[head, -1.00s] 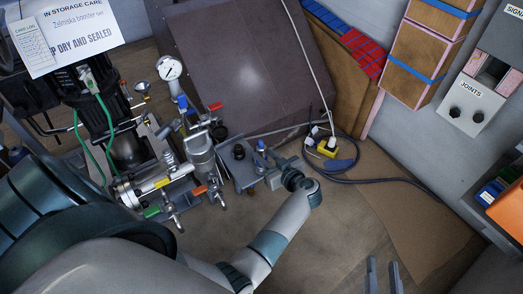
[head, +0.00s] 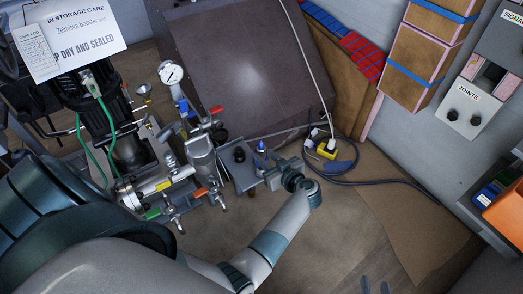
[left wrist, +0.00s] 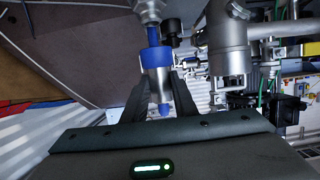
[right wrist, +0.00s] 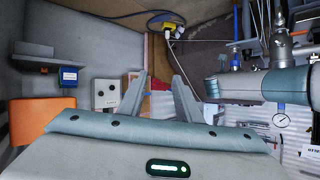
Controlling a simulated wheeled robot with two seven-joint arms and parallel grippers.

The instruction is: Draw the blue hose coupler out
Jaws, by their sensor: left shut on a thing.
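The blue hose coupler (left wrist: 158,72) has a blue collar, a metal body and a blue tip. In the left wrist view it is between the two fingers of my left gripper (left wrist: 160,92), which is shut on it. Its upper end lines up with a metal fitting (left wrist: 150,10); I cannot tell whether they are joined. In the head view my left gripper (head: 268,172) is beside the pump rig, with a small blue part (head: 261,146) at its fingers. My right gripper (right wrist: 160,85) is open and empty; its fingertips (head: 375,285) show at the bottom of the head view.
The pump rig has a gauge (head: 171,73), a metal cylinder (head: 201,158) and several coloured valve levers left of my left gripper. A dark sloped panel (head: 240,70) stands behind. The floor at lower right is clear.

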